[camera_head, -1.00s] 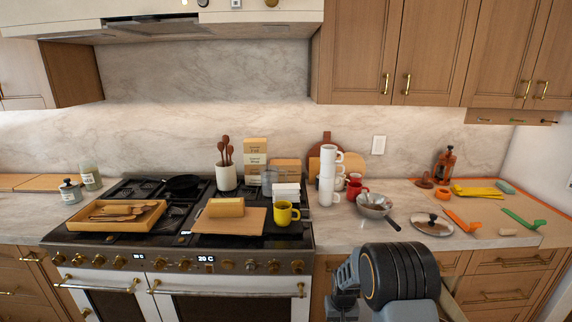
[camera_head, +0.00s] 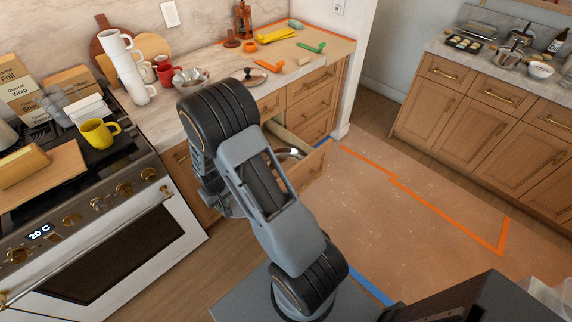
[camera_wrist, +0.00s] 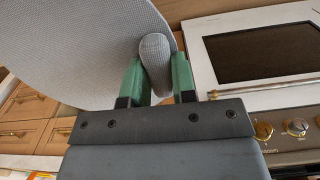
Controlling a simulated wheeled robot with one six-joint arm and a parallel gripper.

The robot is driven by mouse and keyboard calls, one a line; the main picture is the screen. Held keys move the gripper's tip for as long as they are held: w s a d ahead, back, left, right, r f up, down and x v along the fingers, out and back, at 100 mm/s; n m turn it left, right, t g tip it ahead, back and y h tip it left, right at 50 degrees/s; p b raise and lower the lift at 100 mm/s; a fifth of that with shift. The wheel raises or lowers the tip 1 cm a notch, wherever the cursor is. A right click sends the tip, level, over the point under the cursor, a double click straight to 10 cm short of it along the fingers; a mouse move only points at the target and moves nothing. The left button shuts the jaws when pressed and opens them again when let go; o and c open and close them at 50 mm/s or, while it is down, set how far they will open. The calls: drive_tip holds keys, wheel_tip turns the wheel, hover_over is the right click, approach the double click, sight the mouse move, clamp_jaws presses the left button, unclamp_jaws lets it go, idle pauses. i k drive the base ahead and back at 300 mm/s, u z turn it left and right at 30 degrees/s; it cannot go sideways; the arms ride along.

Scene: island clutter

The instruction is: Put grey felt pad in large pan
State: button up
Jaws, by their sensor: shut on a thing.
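In the wrist view, my gripper (camera_wrist: 156,72) has its green fingers shut on the grey felt pad (camera_wrist: 85,35). The pad is a broad, flat, rounded sheet with a woven texture. A narrow rounded grey part of it sits between the fingers. A shiny round metal pan (camera_head: 290,153) shows partly inside an open drawer, just right of my arm. I cannot tell for sure that it is the large pan.
The open drawer (camera_head: 312,163) juts out below the counter. The stove (camera_head: 120,225) stands at left with a yellow mug (camera_head: 98,133) on it. The counter holds stacked white cups (camera_head: 125,65), a metal bowl (camera_head: 190,77) and a pan lid (camera_head: 247,75).

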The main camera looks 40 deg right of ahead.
sight(287, 167)
drive_tip(key=z, duration=1.3)
drive_tip(key=i, duration=1)
drive_tip(key=u, duration=1.05)
